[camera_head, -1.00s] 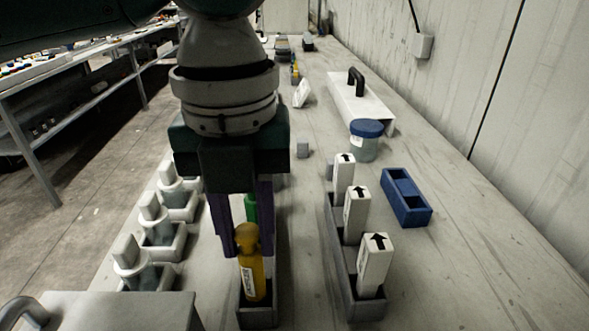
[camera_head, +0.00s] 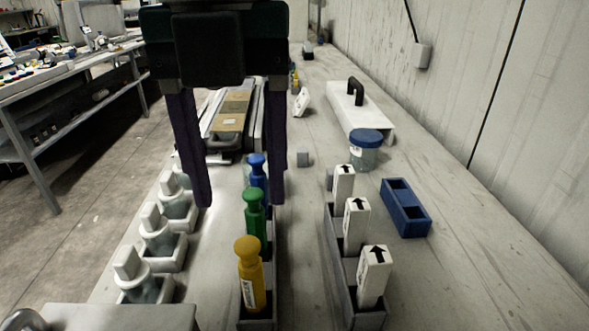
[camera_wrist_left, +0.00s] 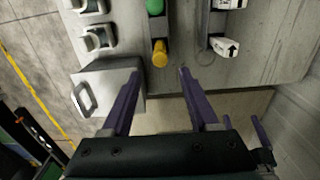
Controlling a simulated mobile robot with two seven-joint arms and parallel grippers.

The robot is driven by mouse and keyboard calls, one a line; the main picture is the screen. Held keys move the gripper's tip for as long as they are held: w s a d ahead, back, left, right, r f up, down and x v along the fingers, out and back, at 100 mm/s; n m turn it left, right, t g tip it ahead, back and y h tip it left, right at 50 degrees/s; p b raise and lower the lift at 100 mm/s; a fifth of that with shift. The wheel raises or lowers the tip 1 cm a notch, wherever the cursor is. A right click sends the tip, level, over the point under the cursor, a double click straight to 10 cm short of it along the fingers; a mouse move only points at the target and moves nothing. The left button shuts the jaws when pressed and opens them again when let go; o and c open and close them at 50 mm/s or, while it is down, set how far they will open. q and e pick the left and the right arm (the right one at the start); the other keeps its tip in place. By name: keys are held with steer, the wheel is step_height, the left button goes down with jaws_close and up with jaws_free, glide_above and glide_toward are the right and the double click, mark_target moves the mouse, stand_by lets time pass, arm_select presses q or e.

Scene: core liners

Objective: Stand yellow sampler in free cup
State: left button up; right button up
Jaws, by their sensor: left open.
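The yellow sampler (camera_head: 250,275) stands upright in the near end of a grey rack (camera_head: 258,322), a white label on its side. In the left wrist view the yellow sampler (camera_wrist_left: 160,54) shows just beyond the fingertips. My left gripper (camera_head: 240,204) is open and empty, raised above the rack row, its purple fingers apart and not touching the yellow sampler. It also shows in the left wrist view (camera_wrist_left: 160,73). Pale grey cup-like holders (camera_head: 145,285) line the left side; I cannot tell which cup is free. A purple finger, apparently of my right gripper (camera_wrist_left: 261,132), shows at lower right.
A green sampler (camera_head: 255,212) and a blue sampler (camera_head: 257,172) stand behind the yellow one. White arrow-marked blocks (camera_head: 373,275) stand in a rack to the right. A blue two-pocket block (camera_head: 405,222), a blue-lidded jar (camera_head: 364,155) and a handled white box (camera_head: 362,115) lie beyond.

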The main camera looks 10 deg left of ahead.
arm_select(q)
step_height(320, 180, up, 4)
steer(key=shift+r, duration=0.1)
stand_by(0.4)
